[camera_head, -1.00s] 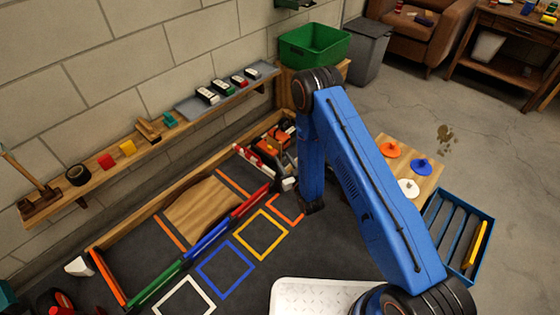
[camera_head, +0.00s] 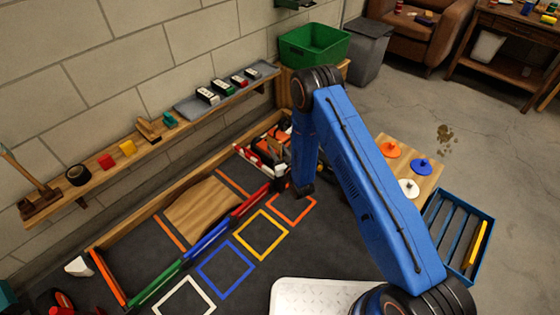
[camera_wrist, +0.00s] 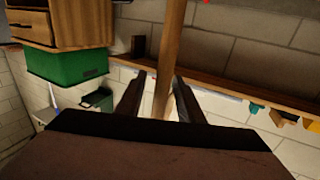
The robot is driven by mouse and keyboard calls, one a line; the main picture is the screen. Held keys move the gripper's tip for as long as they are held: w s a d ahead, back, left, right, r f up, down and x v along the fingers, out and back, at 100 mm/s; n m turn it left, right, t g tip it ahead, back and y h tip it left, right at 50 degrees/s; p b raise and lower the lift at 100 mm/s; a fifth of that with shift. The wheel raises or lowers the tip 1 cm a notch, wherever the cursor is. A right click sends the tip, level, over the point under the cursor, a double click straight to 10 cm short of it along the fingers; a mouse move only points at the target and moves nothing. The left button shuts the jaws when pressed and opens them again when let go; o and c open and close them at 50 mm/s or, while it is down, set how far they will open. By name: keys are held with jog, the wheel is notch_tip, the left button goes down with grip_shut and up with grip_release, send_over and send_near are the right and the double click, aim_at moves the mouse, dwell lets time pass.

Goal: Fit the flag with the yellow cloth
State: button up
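No yellow cloth or flag can be made out in either view. In the wrist view my gripper's two dark fingers (camera_wrist: 158,100) stand apart. A pale wooden stick (camera_wrist: 172,45) runs between them, nearer the right finger; I cannot tell whether it lies within their grasp or beyond. The head view shows a yellow bar (camera_head: 479,243) in a blue slatted rack (camera_head: 434,208).
A wooden shelf (camera_head: 98,181) with small blocks runs along the wall. A green bin (camera_head: 313,45) stands at the back. Coloured bars and square outlines mark the dark bay. A board (camera_head: 432,181) with orange, blue and white discs lies to the right. A white plate (camera_head: 290,290) is in front.

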grip_shut()
